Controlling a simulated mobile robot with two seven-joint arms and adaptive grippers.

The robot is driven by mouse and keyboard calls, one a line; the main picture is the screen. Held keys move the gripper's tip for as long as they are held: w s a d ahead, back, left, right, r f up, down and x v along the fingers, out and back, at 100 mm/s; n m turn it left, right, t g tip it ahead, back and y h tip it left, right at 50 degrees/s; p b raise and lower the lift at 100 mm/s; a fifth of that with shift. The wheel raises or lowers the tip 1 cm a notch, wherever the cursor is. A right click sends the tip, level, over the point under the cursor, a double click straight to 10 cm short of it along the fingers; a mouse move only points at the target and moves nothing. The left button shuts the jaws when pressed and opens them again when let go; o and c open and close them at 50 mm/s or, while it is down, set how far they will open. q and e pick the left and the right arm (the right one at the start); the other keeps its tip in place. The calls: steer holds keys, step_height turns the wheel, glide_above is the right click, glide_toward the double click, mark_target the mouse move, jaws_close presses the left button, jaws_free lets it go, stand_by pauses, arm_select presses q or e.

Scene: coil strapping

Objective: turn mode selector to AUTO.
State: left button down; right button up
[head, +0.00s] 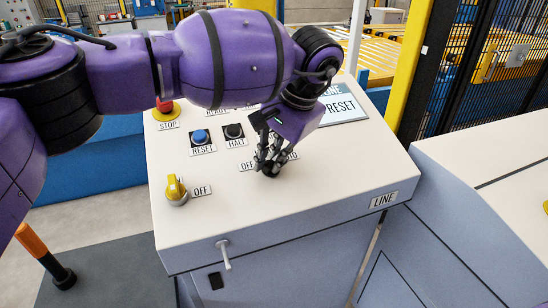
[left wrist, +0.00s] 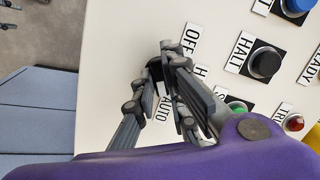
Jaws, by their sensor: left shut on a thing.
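My left gripper (head: 268,168) reaches down onto the white top of the control console (head: 225,232). In the left wrist view its fingers (left wrist: 166,68) are closed around a small dark knob, the mode selector (left wrist: 157,74). The fingers cover most of the knob, so where its pointer stands cannot be told. Around it are an OFF label (left wrist: 190,38), a partly hidden label starting with H (left wrist: 200,70) and an AUTO label (left wrist: 165,112). My right gripper is in neither view.
A yellow switch (head: 176,189) with an OFF label is at the console's left. A blue RESET button (head: 200,137), a black HALT button (head: 234,131) and a red STOP button (head: 165,105) are behind. A grey handle (head: 224,254) sticks out in front. A second cabinet (head: 470,165) stands right.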

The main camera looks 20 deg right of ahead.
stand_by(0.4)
arm_select(q)
steer(key=c, duration=1.9)
jaws_free()
steer(key=shift+o, duration=0.5)
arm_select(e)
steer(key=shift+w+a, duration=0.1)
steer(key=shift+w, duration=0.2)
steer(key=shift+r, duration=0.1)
arm_select(q)
steer(key=shift+r, duration=0.25)
steer(key=v, duration=1.1)
steer(key=shift+r, duration=0.25)
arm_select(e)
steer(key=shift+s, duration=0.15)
arm_select(q)
steer(key=shift+s+f, duration=0.1)
steer(key=shift+s, duration=0.1)
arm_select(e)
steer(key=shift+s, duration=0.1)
